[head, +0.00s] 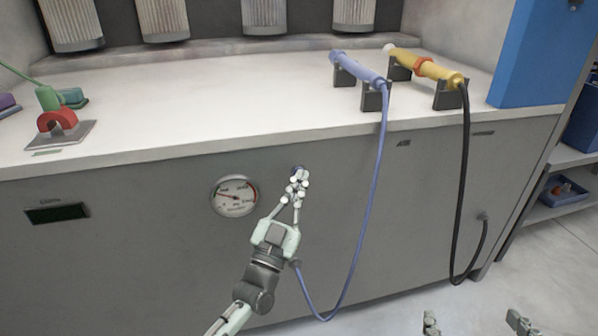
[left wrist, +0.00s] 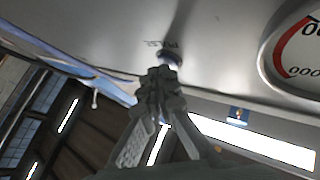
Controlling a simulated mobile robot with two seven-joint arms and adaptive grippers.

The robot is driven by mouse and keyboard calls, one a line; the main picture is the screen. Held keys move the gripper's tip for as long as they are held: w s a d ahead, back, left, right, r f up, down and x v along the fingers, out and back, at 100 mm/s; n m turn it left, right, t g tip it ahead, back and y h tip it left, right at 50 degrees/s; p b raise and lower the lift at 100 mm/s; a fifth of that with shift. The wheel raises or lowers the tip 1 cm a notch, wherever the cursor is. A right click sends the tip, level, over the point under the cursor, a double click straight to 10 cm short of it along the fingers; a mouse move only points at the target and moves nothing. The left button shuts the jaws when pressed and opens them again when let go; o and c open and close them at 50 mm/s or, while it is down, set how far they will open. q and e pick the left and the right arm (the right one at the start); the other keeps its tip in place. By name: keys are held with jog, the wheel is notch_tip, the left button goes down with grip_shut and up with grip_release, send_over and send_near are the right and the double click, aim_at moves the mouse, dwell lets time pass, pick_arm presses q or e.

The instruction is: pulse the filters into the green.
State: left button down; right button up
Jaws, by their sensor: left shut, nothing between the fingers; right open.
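My left gripper (head: 298,185) is shut with nothing between its fingers. Its tips are at a small dark blue button (head: 298,169) on the grey cabinet front. In the left wrist view the closed fingertips (left wrist: 163,74) reach the button (left wrist: 168,59), below a "PULSE" label; I cannot tell whether it is pressed in. A round gauge (head: 234,195) with a red arc is left of the gripper; its needle points left. Part of it shows in the left wrist view (left wrist: 300,50). Pale pleated filters (head: 162,18) hang at the back. My right gripper (head: 475,323) is open at the bottom edge.
A blue tool (head: 358,67) and a yellow tool (head: 425,68) rest in black holders on the white worktop (head: 200,105). Their hoses hang down the cabinet front, right of my left gripper. A red clamp (head: 57,121) sits at the left. A dark display (head: 57,213) is low left.

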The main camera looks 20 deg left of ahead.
pick_arm(q)
jog(key=shift+s+d, duration=0.3)
jog(key=shift+s, duration=0.2)
jog(key=s+d, duration=0.1)
jog(key=s+d+p, duration=0.1)
jog(key=s+p, duration=0.1)
jog(key=s, duration=0.1)
jog(key=shift+s+d, duration=0.1)
jog(key=shift+d, duration=0.3)
dwell(0.6)
